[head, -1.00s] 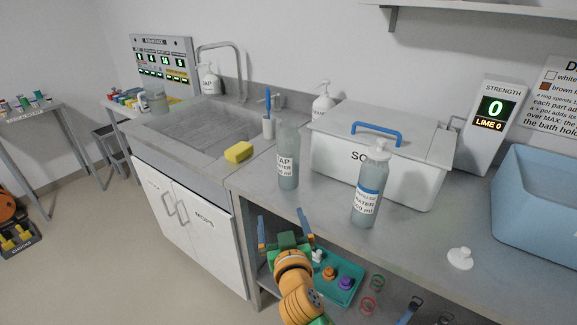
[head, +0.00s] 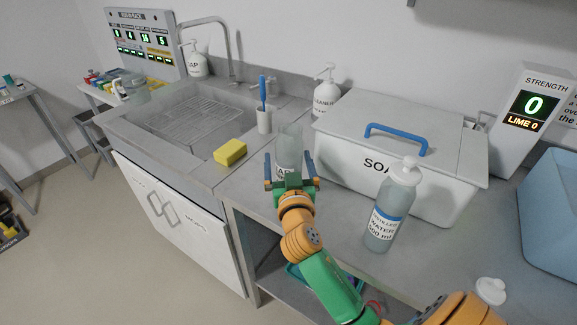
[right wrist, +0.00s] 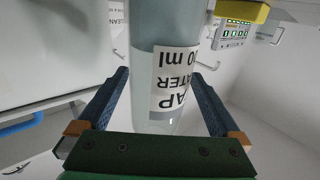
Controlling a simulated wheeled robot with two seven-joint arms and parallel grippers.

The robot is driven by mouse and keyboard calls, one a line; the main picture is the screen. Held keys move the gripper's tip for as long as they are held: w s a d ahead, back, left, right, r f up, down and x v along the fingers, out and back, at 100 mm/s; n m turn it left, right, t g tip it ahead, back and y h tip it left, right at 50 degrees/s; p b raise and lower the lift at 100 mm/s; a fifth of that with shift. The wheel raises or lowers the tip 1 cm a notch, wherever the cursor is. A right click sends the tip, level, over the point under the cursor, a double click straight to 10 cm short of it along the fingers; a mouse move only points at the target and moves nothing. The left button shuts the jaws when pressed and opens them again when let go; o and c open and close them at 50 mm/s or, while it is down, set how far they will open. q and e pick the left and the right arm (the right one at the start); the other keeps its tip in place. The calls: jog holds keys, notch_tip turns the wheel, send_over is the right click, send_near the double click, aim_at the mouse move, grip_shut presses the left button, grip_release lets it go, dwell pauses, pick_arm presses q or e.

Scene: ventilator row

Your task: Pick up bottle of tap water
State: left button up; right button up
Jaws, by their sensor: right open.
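The tap water bottle (head: 290,143) is a clear grey bottle with a white label, upright on the counter between the sink and the white box. My right gripper (head: 289,160) is open, with its blue fingers on either side of the bottle. In the right wrist view, the bottle (right wrist: 170,60) stands between the fingers, its TAP WATER label facing the camera. A gap shows beside the left finger; contact on the right is unclear. The gripper hides the bottle's lower part in the head view. My left gripper is out of view.
A distilled water bottle (head: 386,215) with a white top stands to the right, near the counter edge. The white SOAK box (head: 440,190) with a blue handle is behind it. A yellow sponge (head: 230,152) lies left, by the sink (head: 150,150). A brush cup (head: 265,120) stands behind.

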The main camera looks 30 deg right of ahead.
jog(key=x, duration=0.3)
jog(key=shift+w+d+f, duration=0.1)
jog(key=shift+d+f, duration=0.05)
jog(key=c, duration=0.6)
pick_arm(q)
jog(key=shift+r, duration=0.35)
pick_arm(e)
jog(key=c, duration=0.9)
